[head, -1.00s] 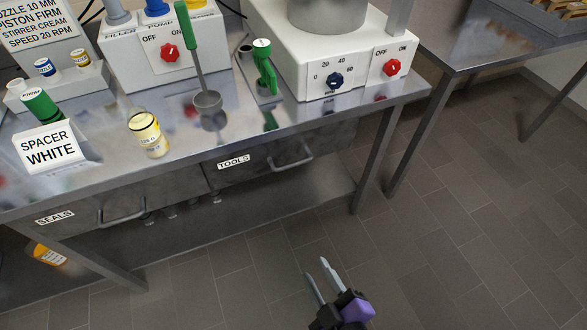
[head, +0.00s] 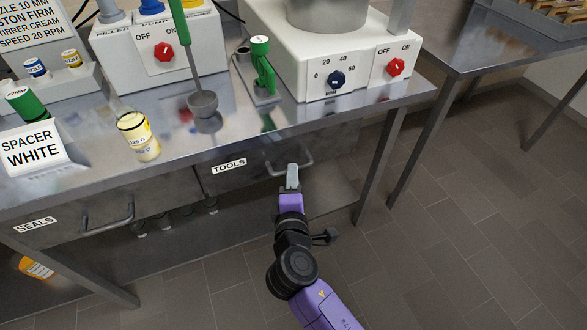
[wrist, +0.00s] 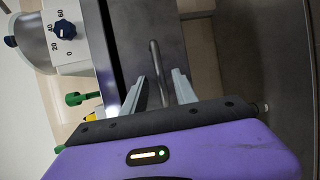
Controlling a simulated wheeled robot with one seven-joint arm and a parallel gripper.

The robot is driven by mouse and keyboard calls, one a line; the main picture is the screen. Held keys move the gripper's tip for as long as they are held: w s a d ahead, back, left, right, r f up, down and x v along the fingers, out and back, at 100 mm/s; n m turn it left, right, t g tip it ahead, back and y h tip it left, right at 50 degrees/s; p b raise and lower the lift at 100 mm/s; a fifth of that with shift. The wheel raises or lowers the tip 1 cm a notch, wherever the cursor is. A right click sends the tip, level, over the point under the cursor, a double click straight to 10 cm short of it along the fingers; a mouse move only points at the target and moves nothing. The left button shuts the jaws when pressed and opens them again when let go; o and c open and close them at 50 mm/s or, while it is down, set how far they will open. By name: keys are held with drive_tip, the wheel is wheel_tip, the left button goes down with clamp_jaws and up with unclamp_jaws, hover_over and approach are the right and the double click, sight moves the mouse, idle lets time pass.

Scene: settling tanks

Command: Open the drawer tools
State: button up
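The tools drawer (head: 240,172) is the right-hand drawer under the steel bench, marked by a TOOLS label (head: 229,166). Its front looks flush with the bench, so it appears shut. Its bar handle (head: 300,166) shows behind my gripper (head: 292,176) in the head view. In the wrist view the handle (wrist: 158,75) lies between the two spread fingers of my gripper (wrist: 158,92), with space on both sides. The fingers are open and do not visibly grip the bar. Finger contact is hard to judge in the head view.
The seals drawer (head: 85,222) is to the left. On the bench stand a ladle (head: 202,103), a green tool (head: 263,70), a yellow-labelled jar (head: 138,136) and a white mixer base (head: 345,65). Bench legs (head: 380,165) stand to the right; the floor in front is clear.

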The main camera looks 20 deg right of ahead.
drive_tip(key=shift+x, duration=2.2)
drive_tip(key=shift+c, duration=0.2)
clamp_jaws()
